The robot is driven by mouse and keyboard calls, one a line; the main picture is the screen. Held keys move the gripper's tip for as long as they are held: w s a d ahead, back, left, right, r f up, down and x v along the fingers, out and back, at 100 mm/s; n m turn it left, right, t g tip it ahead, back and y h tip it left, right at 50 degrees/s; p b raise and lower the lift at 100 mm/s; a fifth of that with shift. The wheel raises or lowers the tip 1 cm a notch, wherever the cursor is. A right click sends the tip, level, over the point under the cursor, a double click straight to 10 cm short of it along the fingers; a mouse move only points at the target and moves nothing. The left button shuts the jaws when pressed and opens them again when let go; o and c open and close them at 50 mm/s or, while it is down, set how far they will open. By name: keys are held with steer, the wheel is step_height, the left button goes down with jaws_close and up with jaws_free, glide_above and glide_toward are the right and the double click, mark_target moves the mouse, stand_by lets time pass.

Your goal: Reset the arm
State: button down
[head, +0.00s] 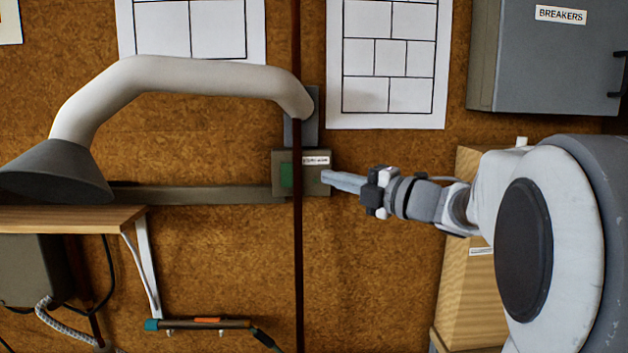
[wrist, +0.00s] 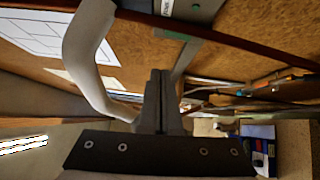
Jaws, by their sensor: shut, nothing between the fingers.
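My gripper (head: 327,178) reaches in from the right in the head view, pointing left, with its fingers together and nothing between them. Its tips overlap the right edge of a small grey-green switch box (head: 317,182) on the wall; I cannot tell whether they touch. The box has a green button (head: 286,175) and a small label too small to read. In the wrist view, the shut fingers (wrist: 160,76) stand in the middle, and the box (wrist: 190,9) shows at the top edge, beyond the tips.
A dark vertical pole (head: 297,250) crosses in front of the box. A white fume duct (head: 170,78) with a grey hood (head: 55,172) arches left above a wooden shelf (head: 70,218). A breaker cabinet (head: 545,60) hangs upper right. A soldering iron (head: 205,323) lies low on the wall.

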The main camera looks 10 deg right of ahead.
steer(key=s+d+f+m+t+h, duration=0.1)
steer(key=s+d+m+h, duration=0.45)
steer(key=m+h, duration=0.95)
steer(key=s+a+f+m+g+y, duration=0.2)
steer(key=s+a+f+m+g, duration=0.3)
steer(key=s+f, duration=0.4)
steer(key=s+a+f+m+g+y, duration=0.2)
steer(key=s+a+f+m+g, duration=0.3)
steer(key=s+f, duration=0.5)
steer(key=s, duration=0.5)
steer(key=shift+a+f+m, duration=0.15)
steer(key=shift+f+m, duration=0.05)
steer(key=shift+m, duration=0.1)
